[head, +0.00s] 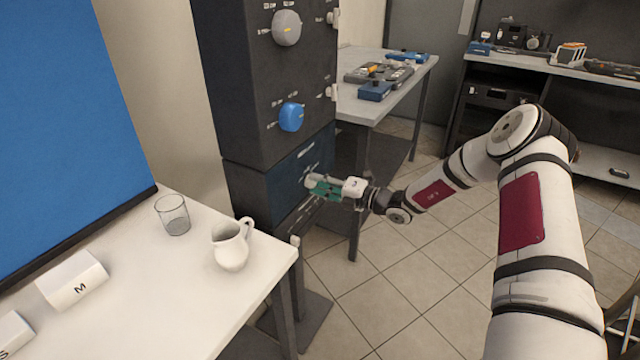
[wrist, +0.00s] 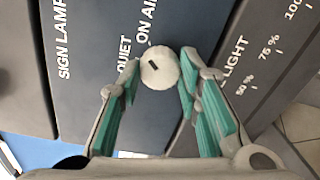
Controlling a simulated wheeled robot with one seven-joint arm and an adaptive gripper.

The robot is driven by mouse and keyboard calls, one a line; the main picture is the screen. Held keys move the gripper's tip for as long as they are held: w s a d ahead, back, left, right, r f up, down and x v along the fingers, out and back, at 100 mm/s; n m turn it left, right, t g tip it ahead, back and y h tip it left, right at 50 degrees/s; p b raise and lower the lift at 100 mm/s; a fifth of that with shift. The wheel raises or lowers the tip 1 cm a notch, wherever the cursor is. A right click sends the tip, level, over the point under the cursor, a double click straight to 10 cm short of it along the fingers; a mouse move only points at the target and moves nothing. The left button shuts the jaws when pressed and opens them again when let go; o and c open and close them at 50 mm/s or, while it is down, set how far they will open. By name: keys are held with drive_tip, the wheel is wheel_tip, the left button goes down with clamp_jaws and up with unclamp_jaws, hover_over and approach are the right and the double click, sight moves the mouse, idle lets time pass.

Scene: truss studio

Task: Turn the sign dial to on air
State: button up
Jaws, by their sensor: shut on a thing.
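The sign dial (wrist: 160,70) is a small round pale knob with a short dark mark, in the middle of the wrist view. It sits on the blue-grey sign lamp panel (wrist: 90,60), which also shows in the head view (head: 285,182) low on the dark cabinet. Words "QUIET" and "ON AIR" are printed beside the dial. The mark lies left of the knob's middle, on the labels' side; which word it points at is hard to tell. My gripper (wrist: 158,80) is shut on the dial, a fingertip on each side. In the head view my gripper (head: 312,187) hides the dial.
The cabinet (head: 240,80) carries a grey knob (head: 287,27) and a blue knob (head: 291,117) above. A light dial scale (wrist: 255,65) is beside the panel. The white table (head: 150,290) at left holds a glass (head: 173,215) and a jug (head: 230,247).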

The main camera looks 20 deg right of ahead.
drive_tip(key=shift+m, duration=0.8)
drive_tip(key=o, duration=1.1)
drive_tip(key=shift+o, duration=0.2)
drive_tip(key=shift+d, duration=0.1)
drive_tip(key=v, duration=1.2)
